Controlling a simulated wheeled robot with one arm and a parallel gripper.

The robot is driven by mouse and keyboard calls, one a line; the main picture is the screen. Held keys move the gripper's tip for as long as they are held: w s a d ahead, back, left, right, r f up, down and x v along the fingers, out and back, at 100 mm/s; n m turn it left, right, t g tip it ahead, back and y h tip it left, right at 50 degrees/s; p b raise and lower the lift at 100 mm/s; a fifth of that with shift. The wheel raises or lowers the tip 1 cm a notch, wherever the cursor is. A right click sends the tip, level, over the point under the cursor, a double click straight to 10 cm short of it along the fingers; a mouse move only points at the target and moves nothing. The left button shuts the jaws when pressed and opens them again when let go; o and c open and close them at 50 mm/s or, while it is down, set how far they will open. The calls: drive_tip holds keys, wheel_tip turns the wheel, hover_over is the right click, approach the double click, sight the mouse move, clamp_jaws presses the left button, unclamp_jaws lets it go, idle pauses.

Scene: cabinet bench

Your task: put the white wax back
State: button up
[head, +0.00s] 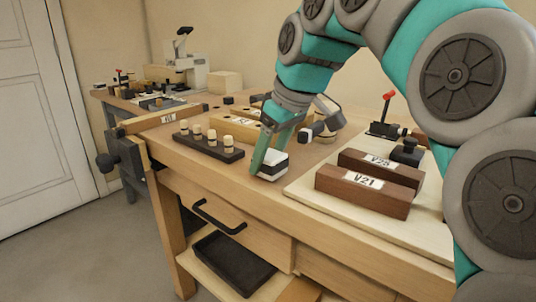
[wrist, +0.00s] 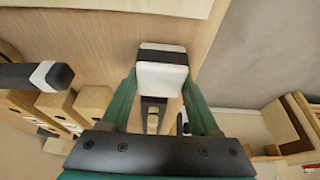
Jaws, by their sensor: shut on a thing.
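The white wax (head: 273,165) is a small white block with a dark band around it. My gripper (head: 268,158) has its teal fingers on either side of the block, near the front edge of the bench. In the wrist view the wax (wrist: 162,76) sits between the two fingertips of my gripper (wrist: 160,88), its dark band at the far end. One finger hides part of it in the head view. I cannot tell whether its underside touches the bench top.
A dark rack (head: 207,150) with several light pegs stands left of my gripper. Dark red blocks marked V25 (head: 361,173) and V21 (head: 347,199) lie on a pale board at right. A long wooden block (head: 234,121) is behind. A drawer handle (head: 218,219) juts out below.

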drive_tip(key=shift+f, duration=0.3)
idle(0.4)
drive_tip(key=o, duration=1.4)
drive_tip(key=shift+o, duration=0.2)
drive_tip(key=shift+r, duration=0.1)
drive_tip(key=shift+p+v, duration=1.45)
drive_tip(key=shift+v, duration=1.95)
drive_tip(key=shift+s, duration=0.1)
